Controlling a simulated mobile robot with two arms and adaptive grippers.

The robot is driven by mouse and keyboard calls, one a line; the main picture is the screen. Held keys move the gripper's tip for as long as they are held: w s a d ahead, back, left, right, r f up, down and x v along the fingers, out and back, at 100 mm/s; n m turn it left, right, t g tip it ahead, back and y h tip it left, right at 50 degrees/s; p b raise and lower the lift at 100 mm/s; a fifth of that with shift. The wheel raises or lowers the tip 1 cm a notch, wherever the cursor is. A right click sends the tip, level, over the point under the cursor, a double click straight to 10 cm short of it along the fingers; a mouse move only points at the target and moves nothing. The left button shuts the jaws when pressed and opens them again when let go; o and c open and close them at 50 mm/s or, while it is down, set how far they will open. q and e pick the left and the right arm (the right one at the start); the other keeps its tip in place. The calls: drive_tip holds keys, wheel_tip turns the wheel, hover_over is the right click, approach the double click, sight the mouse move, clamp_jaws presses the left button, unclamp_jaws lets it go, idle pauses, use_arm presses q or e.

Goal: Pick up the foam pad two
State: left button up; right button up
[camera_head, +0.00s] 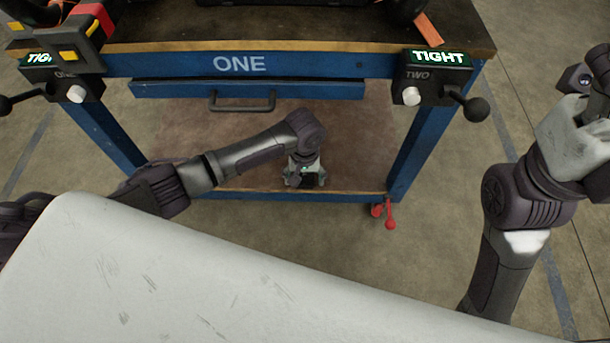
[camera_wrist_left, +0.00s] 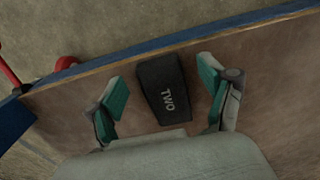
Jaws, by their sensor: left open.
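My left gripper (camera_wrist_left: 164,90) is open, with one teal-padded finger on each side of the pad and a gap to each. In the head view the left gripper (camera_head: 306,180) reaches down to the front of the lower shelf, and a dark part of the pad shows between its fingers. My right arm is at the right of the head view; its fingertips are not clearly shown.
The workbench (camera_head: 165,64) has a drawer with a handle (camera_head: 242,105) above the shelf. Clamps with black knobs, one marked TWO (camera_head: 432,80), sit at its corners. A red caster lever (camera_head: 389,215) stands by the front right leg. Floor at right is clear.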

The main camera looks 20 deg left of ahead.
use_arm(q)
drive_tip(key=shift+f, duration=0.45)
drive_tip(key=c, duration=0.8)
drive_tip(key=shift+r, duration=0.15)
